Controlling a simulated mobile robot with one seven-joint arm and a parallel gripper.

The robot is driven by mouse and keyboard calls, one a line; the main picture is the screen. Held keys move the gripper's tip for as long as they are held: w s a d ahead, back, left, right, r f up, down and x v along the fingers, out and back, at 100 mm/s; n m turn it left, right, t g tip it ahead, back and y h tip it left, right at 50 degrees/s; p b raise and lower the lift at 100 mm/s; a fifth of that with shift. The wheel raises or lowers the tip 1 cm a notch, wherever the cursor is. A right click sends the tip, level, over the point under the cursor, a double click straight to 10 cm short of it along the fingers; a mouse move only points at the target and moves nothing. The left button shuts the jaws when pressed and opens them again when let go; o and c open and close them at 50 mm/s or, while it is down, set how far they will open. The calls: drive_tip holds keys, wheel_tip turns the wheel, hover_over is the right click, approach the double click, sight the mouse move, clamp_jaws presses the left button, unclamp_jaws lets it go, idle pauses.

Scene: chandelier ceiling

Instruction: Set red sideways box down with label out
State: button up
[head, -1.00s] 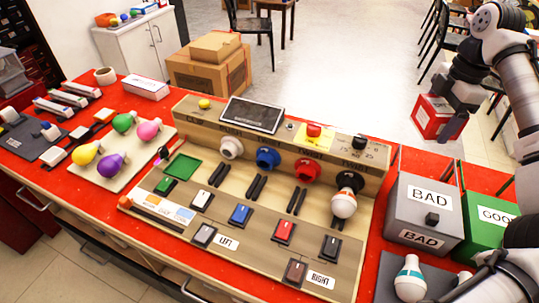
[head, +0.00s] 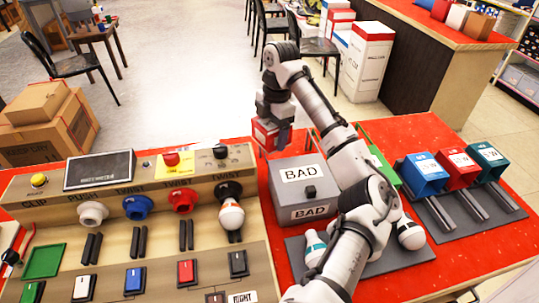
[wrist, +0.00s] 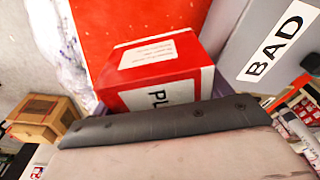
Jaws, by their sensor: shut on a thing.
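My gripper (head: 276,112) is shut on a red box (head: 265,134) at the far edge of the red table, left of the grey BAD box (head: 302,204). In the wrist view the red box (wrist: 140,85) is tilted in the picture. A small white label lies on one face; a larger white label with dark letters, partly hidden by my gripper, is on the face towards the camera. I cannot tell whether the box touches the table. Another red box (head: 457,167) with a white label lies on its side between a blue box (head: 424,172) and a teal box (head: 488,161) at the right.
The control panel (head: 125,195) with knobs and switches stands at the left. A grey mat (head: 385,262) with bulbs lies before the BAD box. Red table (wrist: 108,25) shows beyond the held box, bare there.

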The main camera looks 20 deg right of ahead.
wheel_tip(320, 180, down, 9)
drive_tip(key=shift+r+p, duration=0.15)
drive_tip(key=shift+p, duration=0.65)
drive_tip(key=o, duration=1)
drive_tip(key=shift+o, duration=0.2)
